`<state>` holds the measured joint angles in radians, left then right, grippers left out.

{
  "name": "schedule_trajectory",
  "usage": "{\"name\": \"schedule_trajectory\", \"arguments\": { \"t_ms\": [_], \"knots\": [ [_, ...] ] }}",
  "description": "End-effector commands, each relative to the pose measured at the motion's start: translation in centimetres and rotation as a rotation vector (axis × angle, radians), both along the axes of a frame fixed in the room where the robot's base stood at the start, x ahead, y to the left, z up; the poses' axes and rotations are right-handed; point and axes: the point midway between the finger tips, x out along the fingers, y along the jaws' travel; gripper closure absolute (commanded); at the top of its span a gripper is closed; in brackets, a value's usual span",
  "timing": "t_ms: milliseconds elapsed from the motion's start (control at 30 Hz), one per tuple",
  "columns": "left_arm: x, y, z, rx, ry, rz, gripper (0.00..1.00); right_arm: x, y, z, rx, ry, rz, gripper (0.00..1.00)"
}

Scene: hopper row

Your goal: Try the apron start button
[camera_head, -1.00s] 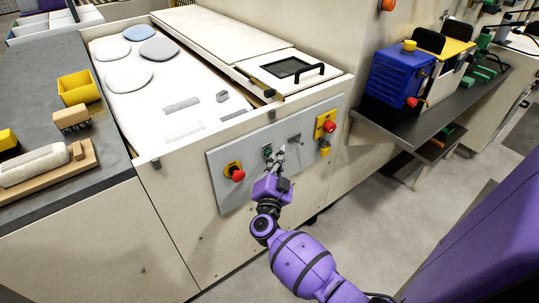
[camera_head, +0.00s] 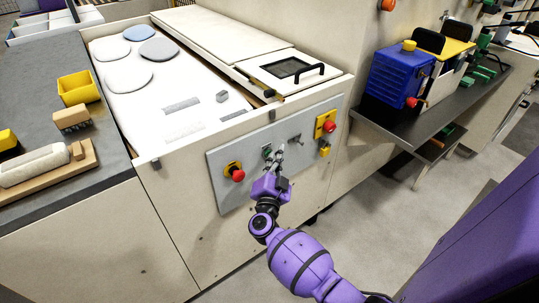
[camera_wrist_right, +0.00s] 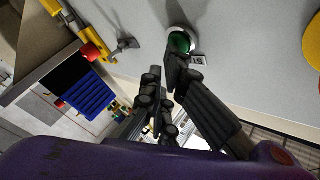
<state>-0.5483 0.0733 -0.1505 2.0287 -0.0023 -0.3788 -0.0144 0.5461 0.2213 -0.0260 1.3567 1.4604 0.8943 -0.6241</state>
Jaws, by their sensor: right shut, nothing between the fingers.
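A green button (camera_head: 267,152) in a pale ring sits on the grey control panel (camera_head: 238,200) on the front of the cream cabinet. In the right wrist view the green button (camera_wrist_right: 181,42) is just beyond the fingertips, with a small label beside it. My right gripper (camera_head: 277,151) is shut and empty, in front of the panel just right of the button. In the wrist view one dark fingertip of the gripper (camera_wrist_right: 163,72) overlaps the button's lower edge; I cannot tell whether it touches. My left gripper is not in view.
A red mushroom button (camera_head: 238,175) on yellow is left of the green one. A grey switch (camera_head: 295,139) and another red button (camera_head: 329,127) are to the right. A dark shelf (camera_head: 395,125) with a blue box (camera_head: 398,78) juts out further right.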

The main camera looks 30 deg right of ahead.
Motion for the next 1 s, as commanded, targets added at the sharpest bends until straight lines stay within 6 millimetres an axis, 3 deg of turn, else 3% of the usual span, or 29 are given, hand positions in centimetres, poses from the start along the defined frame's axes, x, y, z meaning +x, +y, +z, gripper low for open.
{"name": "schedule_trajectory", "arguments": {
  "t_ms": [300, 667, 1000],
  "knots": [
    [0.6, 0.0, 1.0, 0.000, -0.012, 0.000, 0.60, -1.4, 0.0, 0.2, 0.001, -0.001, 0.000, 1.00],
    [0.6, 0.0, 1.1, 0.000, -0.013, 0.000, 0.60, -1.8, -0.1, 0.0, 0.000, 0.001, 0.001, 1.00],
    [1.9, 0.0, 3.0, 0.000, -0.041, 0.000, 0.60, -4.9, -0.4, 0.3, 0.000, 0.000, 0.000, 1.00]
  ]
}}
